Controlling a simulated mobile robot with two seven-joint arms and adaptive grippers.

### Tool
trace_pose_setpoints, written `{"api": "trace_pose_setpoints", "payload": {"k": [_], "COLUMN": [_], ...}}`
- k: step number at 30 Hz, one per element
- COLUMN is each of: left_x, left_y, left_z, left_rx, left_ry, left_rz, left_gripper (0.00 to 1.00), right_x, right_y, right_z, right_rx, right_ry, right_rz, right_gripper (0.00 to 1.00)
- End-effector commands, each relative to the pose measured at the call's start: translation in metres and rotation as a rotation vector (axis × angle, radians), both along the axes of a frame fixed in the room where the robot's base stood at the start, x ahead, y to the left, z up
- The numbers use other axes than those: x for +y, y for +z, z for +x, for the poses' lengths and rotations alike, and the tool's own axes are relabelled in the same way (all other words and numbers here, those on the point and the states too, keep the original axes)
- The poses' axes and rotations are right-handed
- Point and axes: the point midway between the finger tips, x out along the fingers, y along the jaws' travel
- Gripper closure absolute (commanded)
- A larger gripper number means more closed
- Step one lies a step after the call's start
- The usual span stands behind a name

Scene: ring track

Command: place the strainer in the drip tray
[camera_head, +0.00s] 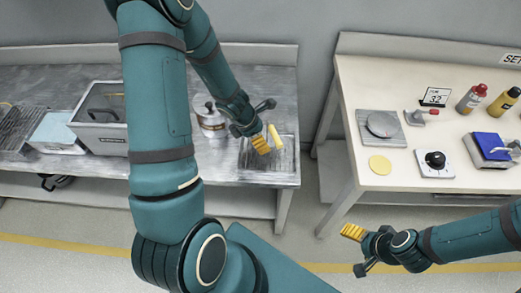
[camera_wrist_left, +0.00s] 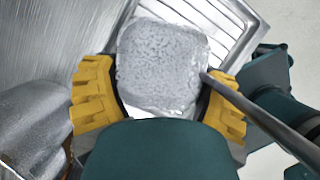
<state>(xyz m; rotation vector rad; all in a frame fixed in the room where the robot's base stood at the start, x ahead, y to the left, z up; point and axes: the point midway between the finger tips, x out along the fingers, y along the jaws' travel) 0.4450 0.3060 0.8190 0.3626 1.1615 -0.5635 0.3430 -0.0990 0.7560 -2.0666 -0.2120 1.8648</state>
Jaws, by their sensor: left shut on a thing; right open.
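My left gripper (camera_head: 268,140) is over the drip tray (camera_head: 288,168), a ribbed metal tray at the right end of the steel counter. In the left wrist view its yellow fingers stand on both sides of the strainer (camera_wrist_left: 162,65), a grey mesh basket with a dark handle running to the lower right, and are shut on it. The tray (camera_wrist_left: 238,12) shows behind the strainer there. I cannot tell whether the strainer touches the tray. The head view does not show the strainer clearly. My right gripper (camera_head: 357,248) is open and empty, over the floor in front of the white table.
A metal pot (camera_head: 211,122) stands just left of the tray. A grey box (camera_head: 98,128) and a wire rack (camera_head: 20,125) are farther left. The white table (camera_head: 395,85) holds a scale (camera_head: 381,126), a timer (camera_head: 435,163), bottles and a blue-topped device. A gap separates counter and table.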

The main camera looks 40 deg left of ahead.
Motion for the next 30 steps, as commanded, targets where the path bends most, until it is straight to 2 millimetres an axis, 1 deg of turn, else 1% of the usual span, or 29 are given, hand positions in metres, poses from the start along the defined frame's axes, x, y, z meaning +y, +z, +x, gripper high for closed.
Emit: {"api": "trace_pose_setpoints", "payload": {"k": [1,7,12,15,23,27,28,29,30], "left_x": [0.001,0.000,0.000,0.000,0.000,0.000,0.000,0.000,0.000], "left_y": [-0.007,-0.015,-0.038,-0.047,-0.045,-0.049,-0.048,-0.048,-0.048], "left_z": [0.000,0.001,0.000,0.000,0.001,0.001,0.000,0.000,0.000], "left_rx": [-0.001,-0.002,-0.001,-0.002,-0.002,-0.002,-0.002,-0.002,-0.002], "left_ry": [0.000,-0.001,-0.001,-0.001,-0.003,-0.003,-0.002,-0.002,-0.002], "left_rz": [0.001,0.001,0.000,0.001,0.001,0.001,0.001,0.001,0.001], "left_gripper": [0.67,0.67,0.67,0.67,0.67,0.67,0.11,0.00,0.00], "right_x": [0.000,0.000,-0.001,-0.001,-0.001,-0.001,-0.001,-0.001,-0.001], "right_y": [-0.006,-0.011,-0.028,-0.034,-0.033,-0.037,-0.036,-0.035,-0.035], "right_z": [0.001,0.003,0.006,0.007,0.007,0.008,0.008,0.008,0.008], "right_rx": [-0.003,-0.007,-0.014,-0.017,-0.018,-0.019,-0.019,-0.019,-0.019], "right_ry": [-0.001,-0.002,-0.003,-0.005,-0.005,-0.004,-0.005,-0.005,-0.005], "right_rz": [0.000,-0.001,-0.003,-0.003,-0.004,-0.004,-0.004,-0.004,-0.004], "right_gripper": [0.23,0.23,0.23,0.23,0.23,0.23,0.23,0.23,0.23]}}
